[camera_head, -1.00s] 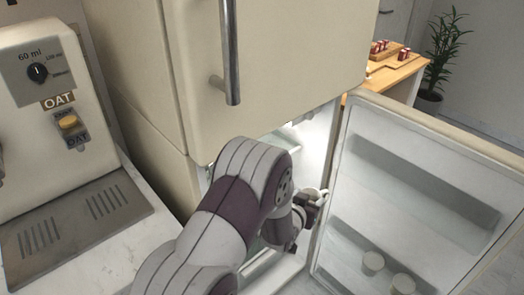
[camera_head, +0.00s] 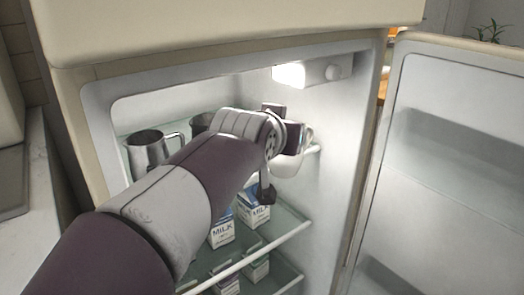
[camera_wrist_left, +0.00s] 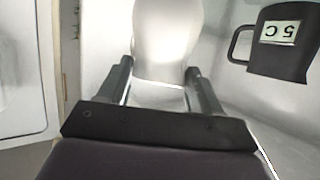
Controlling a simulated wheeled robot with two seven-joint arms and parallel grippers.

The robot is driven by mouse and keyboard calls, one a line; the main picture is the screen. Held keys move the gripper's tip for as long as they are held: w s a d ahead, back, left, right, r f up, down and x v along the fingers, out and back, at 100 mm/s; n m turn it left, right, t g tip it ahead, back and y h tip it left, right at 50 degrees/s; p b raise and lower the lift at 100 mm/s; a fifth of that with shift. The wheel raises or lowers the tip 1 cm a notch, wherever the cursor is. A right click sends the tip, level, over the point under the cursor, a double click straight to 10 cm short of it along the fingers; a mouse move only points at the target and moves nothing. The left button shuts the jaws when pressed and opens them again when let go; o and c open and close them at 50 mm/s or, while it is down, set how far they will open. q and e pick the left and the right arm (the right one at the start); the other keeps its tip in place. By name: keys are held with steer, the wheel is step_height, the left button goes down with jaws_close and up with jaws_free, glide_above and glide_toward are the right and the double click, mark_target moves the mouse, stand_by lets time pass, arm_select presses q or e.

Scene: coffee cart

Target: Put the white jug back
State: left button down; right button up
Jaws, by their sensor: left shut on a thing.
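The white jug (camera_head: 289,166) is in my left gripper (camera_head: 283,147), inside the open fridge at the right end of the upper shelf (camera_head: 313,150). Most of the jug is hidden behind my gripper in the head view. In the left wrist view the white jug (camera_wrist_left: 167,38) fills the space between the two fingers of the left gripper (camera_wrist_left: 159,80), which are shut on it. I cannot tell whether its base touches the shelf. My right gripper is not in view.
A steel jug (camera_head: 147,152) stands on the upper shelf at left, with a darker jug (camera_head: 201,124) beside it. The left wrist view shows a dark jug (camera_wrist_left: 284,62) with a label. Milk cartons (camera_head: 254,208) stand below. The fridge door (camera_head: 450,150) is open at right.

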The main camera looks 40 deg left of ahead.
arm_select(q)
steer(key=shift+w+a, duration=0.1)
steer(key=shift+a, duration=0.3)
steer(key=w+a+f+b, duration=0.1)
steer(key=w+a+b, duration=0.3)
steer(key=w+a, duration=0.6)
steer(key=shift+a+f, duration=0.15)
steer(key=shift+a, duration=1.65)
